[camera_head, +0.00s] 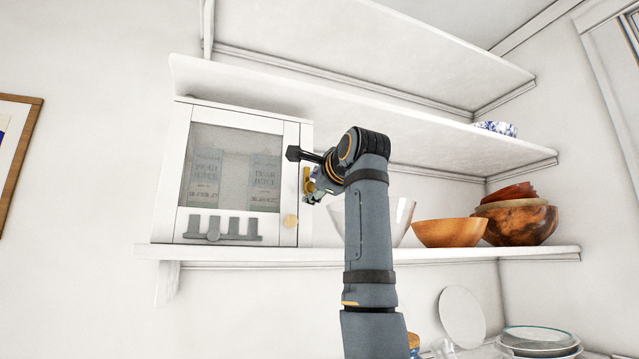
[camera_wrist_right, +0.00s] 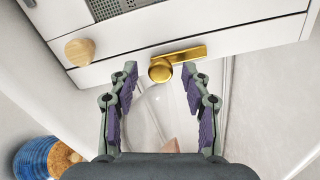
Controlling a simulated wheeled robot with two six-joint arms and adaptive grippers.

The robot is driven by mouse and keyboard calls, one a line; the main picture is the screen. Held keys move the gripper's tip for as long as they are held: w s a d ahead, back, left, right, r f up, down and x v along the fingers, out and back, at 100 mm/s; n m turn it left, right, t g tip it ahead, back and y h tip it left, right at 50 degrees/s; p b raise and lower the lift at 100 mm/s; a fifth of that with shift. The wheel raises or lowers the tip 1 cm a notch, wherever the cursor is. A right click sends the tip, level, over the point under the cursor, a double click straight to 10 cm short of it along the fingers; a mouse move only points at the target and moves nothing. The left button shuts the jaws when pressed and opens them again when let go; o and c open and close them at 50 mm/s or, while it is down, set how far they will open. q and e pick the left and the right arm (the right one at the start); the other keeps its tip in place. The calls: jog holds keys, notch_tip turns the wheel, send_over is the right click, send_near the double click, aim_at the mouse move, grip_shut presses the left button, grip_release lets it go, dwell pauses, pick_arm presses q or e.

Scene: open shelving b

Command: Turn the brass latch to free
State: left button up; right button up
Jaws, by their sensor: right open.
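The brass latch (camera_wrist_right: 187,55) is on the front edge strip of the white cabinet (camera_head: 233,108). It has a round knob at one end and a flat bar that points right in the right wrist view. In the head view only a small part of the latch (camera_head: 308,183) shows beside my gripper. My right gripper (camera_wrist_right: 160,72) is open, with one finger on each side of the latch's round knob. I cannot tell whether either finger touches it. A round wooden knob (camera_head: 290,221) sits lower on the cabinet door; it also shows in the right wrist view (camera_wrist_right: 79,52). My left gripper is not in view.
The cabinet stands on a white shelf (camera_head: 460,252). A clear glass bowl (camera_head: 404,215) is just right of it, behind my arm. Wooden bowls (camera_head: 450,233) stand farther right. Another shelf (camera_head: 440,137) runs close above the cabinet.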

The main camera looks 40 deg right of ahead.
jog(key=v, duration=1.1)
jog(key=shift+s, duration=0.2)
jog(key=shift+f, duration=0.1)
